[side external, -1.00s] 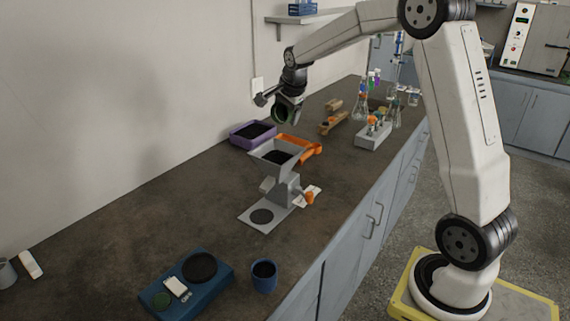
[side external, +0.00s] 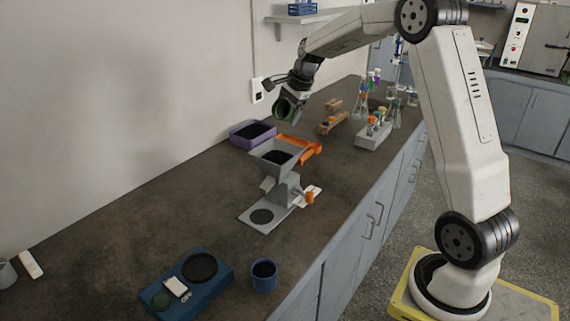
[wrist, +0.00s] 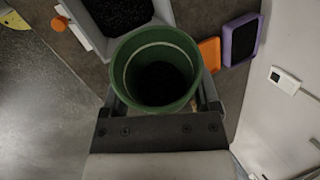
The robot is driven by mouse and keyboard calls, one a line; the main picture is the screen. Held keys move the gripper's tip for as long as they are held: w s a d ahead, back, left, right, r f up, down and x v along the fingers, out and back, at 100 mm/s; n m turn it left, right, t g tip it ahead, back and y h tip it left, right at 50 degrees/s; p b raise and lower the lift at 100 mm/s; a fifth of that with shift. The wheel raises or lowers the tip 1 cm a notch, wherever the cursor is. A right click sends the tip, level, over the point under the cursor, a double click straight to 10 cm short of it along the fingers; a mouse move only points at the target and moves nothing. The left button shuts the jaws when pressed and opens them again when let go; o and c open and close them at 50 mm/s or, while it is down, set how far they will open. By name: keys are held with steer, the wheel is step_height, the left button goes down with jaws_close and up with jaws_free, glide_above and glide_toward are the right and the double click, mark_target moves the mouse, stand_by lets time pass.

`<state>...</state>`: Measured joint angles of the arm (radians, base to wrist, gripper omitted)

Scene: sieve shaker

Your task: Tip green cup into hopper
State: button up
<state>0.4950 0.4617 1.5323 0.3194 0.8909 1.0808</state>
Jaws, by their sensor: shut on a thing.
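My gripper (side external: 299,98) is shut on the green cup (side external: 284,109) and holds it in the air above and behind the hopper. In the side view the cup is tilted, its mouth facing the camera. In the wrist view the cup (wrist: 158,75) sits between the fingers, with dark material visible deep inside. The grey hopper (side external: 262,150) stands on the bench with dark granules in it. Its bin (wrist: 90,38) also shows at the top of the wrist view, beside the cup's rim.
A purple tray (side external: 238,137) and an orange piece (side external: 313,152) lie behind the hopper. A blue scale (side external: 215,293) and a blue cup (side external: 264,284) stand at the front. A rack with flasks (side external: 372,137) stands at the back right.

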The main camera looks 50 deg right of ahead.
steer(key=shift+d+y, duration=0.1)
steer(key=shift+y, duration=0.2)
steer(key=y, duration=0.2)
steer(key=shift+m+y, duration=0.4)
steer(key=shift+y, duration=0.5)
steer(key=shift+f, duration=0.1)
steer(key=shift+m+t+y, duration=0.3)
steer(key=shift+y, duration=0.8)
steer(key=shift+a+y, duration=0.35)
steer(key=shift+y, duration=0.65)
steer(key=shift+y, duration=0.3)
